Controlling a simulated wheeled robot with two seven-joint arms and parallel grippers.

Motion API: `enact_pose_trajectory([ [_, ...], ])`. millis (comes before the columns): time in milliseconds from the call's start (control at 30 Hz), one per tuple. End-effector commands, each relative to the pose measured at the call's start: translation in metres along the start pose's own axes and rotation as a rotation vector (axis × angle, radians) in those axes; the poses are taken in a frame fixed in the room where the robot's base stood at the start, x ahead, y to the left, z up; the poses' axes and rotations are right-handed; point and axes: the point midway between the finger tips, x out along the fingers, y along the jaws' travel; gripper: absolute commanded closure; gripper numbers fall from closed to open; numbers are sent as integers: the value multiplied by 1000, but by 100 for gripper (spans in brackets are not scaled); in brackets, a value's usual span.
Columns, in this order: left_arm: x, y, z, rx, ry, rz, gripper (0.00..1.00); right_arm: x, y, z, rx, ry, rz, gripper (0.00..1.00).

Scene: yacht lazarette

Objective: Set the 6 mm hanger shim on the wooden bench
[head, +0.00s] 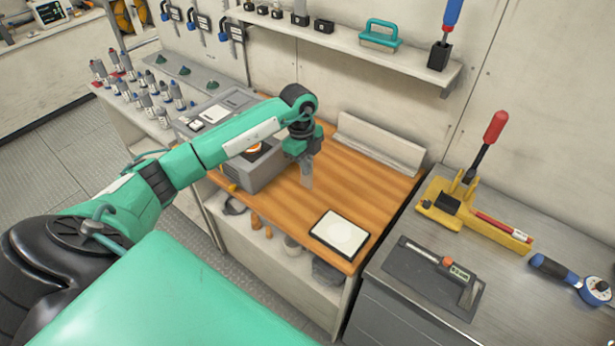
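The wooden bench (280,205) is in the middle of the head view, with an orange-brown plank top. My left gripper (305,178) points down over the bench, between a grey box and a white-topped pad. Its narrow grey tip end is small and blurred. I cannot tell whether the fingers are apart or whether a thin shim is between them. I cannot pick out the 6 mm hanger shim for certain anywhere. My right gripper is not in view.
A grey box (265,172) stands at the bench's left, and a white-topped pad (340,232) lies near its front right. A pale ledge (380,147) runs along the back. The metal counter (400,305) holds a yellow tool (480,222) and a caliper (440,262). Bare wood lies around the gripper.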

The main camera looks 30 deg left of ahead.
Motion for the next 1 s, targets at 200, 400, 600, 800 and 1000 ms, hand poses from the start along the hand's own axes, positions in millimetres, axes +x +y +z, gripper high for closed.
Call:
enact_pose_trajectory([
  [200,23,0,2,1,0,-1,100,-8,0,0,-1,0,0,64],
  [400,42,1,4,1,1,3,100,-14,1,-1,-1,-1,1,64],
  [600,67,0,8,2,0,1,100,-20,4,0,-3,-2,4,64],
  [800,67,0,8,2,-1,-1,100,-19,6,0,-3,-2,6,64],
  [1000,70,0,8,2,-1,-1,81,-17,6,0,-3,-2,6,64],
])
